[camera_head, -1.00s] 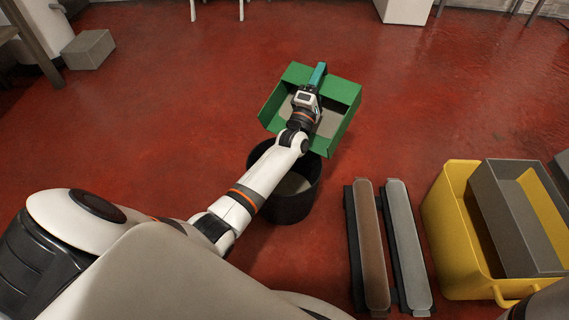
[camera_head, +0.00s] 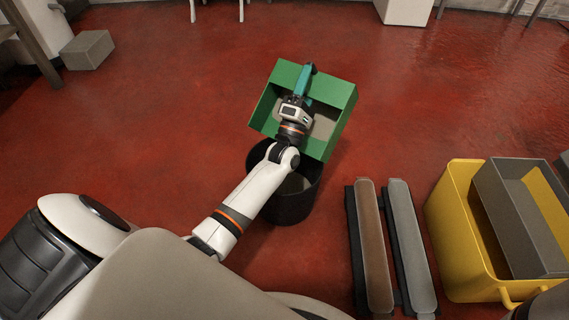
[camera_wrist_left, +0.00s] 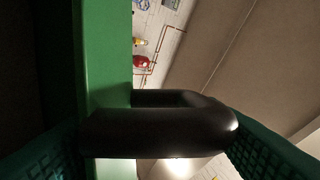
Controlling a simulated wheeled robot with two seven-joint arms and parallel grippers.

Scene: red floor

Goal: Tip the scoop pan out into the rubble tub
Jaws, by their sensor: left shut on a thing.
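The green scoop pan (camera_head: 340,93) is in the head view, held tilted above the black rubble tub (camera_head: 292,208), overlapping its far rim. A pale grey patch shows inside the pan; I cannot tell if it is load or bottom. My left gripper (camera_head: 305,78), with teal fingers, reaches across the pan and is shut on its dark handle at the far wall. The wrist view shows the dark handle (camera_wrist_left: 160,130) between the finger pads, beside the green pan wall (camera_wrist_left: 105,60). Something pale shows inside the tub, partly hidden by my arm. My right gripper is out of view.
Two long narrow bars, one brown (camera_head: 372,250) and one grey (camera_head: 408,245), lie right of the tub. Beyond them stands a yellow crate (camera_head: 455,240) with a grey bin (camera_head: 510,220) in it. A grey block (camera_head: 88,50) sits far left. Red floor around the tub is clear.

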